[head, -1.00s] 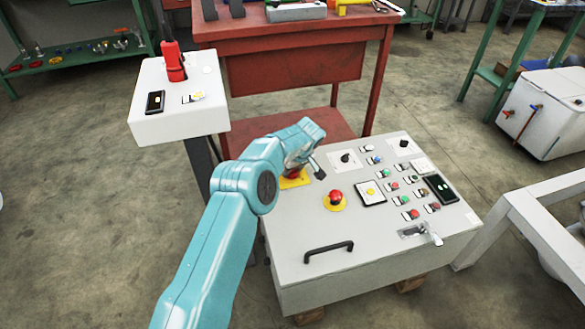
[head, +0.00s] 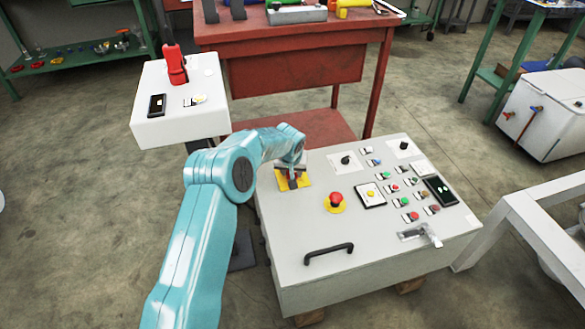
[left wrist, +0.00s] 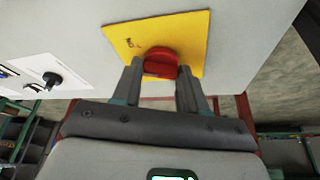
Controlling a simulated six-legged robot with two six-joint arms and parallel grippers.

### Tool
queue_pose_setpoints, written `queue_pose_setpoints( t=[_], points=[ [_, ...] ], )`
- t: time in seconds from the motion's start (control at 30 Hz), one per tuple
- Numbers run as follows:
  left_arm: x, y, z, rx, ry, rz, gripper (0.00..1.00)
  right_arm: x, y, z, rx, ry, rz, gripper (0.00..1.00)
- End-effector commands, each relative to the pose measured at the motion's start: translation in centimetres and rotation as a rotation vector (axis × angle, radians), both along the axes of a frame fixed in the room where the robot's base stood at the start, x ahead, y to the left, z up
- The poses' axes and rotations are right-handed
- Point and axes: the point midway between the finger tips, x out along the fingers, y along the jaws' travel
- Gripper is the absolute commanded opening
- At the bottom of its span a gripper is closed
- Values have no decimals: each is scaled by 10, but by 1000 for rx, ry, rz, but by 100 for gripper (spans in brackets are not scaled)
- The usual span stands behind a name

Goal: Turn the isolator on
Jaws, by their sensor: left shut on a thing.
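The isolator is a red rotary knob (left wrist: 161,60) on a yellow square plate (left wrist: 190,32), at the upper left of the grey control panel (head: 305,222). The plate also shows in the head view (head: 303,184). My left gripper (left wrist: 162,75) is shut on the red knob, with one finger on each side of it in the left wrist view. In the head view the gripper (head: 292,173) stands over the plate and covers most of the knob. My right gripper is not in view.
A red emergency button (head: 336,199) sits just right of the isolator. Several small buttons and switches lie further right. A black handle (head: 328,252) is on the panel's front part. A white box (head: 180,115) with a red handle stands at left, and a red workbench (head: 295,70) behind.

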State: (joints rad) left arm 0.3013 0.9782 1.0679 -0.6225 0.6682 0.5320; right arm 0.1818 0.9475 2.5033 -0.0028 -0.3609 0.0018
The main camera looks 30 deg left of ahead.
Motion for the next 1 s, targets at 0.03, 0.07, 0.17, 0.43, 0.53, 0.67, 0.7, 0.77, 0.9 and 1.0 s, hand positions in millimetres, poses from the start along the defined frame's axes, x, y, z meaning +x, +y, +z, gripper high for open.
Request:
queue_pose_setpoints(
  t=[0.03, 0.07, 0.17, 0.43, 0.53, 0.67, 0.7, 0.77, 0.9, 1.0],
  points=[
    [0, 1, 3, -1, 0, -37, 12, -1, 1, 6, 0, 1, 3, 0],
    [-1, 1, 3, -1, 0, -63, 12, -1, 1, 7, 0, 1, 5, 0],
    [-1, 2, 3, -1, -1, -142, 12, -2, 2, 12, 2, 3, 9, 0],
    [-1, 3, 2, 0, -1, -314, 12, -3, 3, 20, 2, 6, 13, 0],
    [0, 3, 1, 1, -1, -356, 12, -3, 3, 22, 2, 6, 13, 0],
    [0, 3, 1, 1, -1, -393, 12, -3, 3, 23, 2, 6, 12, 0],
    [0, 3, 1, 1, -1, -401, 12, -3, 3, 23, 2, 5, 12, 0],
    [0, 3, 1, 0, -1, -409, 12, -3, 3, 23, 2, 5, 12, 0],
    [0, 3, 1, 2, -1, -421, 12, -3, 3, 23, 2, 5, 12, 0],
    [0, 3, 0, 2, 0, -422, 12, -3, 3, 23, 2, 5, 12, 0]
  ],
)
